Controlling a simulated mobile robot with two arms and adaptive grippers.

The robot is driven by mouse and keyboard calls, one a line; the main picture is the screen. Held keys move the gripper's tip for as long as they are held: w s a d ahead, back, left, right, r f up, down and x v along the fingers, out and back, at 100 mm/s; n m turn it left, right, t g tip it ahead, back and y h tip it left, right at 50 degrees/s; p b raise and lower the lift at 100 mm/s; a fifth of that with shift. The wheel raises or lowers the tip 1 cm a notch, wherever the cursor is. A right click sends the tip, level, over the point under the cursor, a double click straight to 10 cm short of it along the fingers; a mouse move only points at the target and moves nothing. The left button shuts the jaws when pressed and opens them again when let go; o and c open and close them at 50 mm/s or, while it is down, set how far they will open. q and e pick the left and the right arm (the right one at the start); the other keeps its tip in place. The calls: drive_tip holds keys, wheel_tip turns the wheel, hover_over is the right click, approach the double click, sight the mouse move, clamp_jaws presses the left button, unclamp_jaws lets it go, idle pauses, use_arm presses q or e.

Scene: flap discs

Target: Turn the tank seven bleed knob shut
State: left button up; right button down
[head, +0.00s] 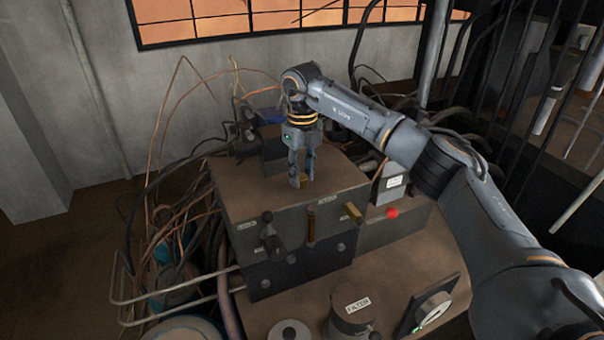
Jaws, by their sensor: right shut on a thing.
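My right gripper (302,180) points straight down at the top of a dark box-shaped unit (250,195). Its fingers are shut on a small brass-coloured knob (304,184) that stands on the top face. The fingers hide most of the knob, and no tank seven marking can be read on it. My right arm comes in from the right side of the head view. My left gripper is not in view.
Black-handled (268,217) and brass-ended (353,212) fittings are on the unit's front edge. A red button (392,213) is at its right. A filter canister (355,312) stands in front. Loose cables and bent pipes crowd the left side.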

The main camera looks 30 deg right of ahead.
sight(302, 176)
drive_tip(key=m, duration=0.4)
drive_tip(key=shift+m, duration=0.4)
idle(0.4)
drive_tip(key=c, duration=1)
unclamp_jaws()
drive_tip(key=shift+r, duration=0.3)
wheel_tip(302, 176, up, 11)
drive_tip(key=shift+r, duration=0.2)
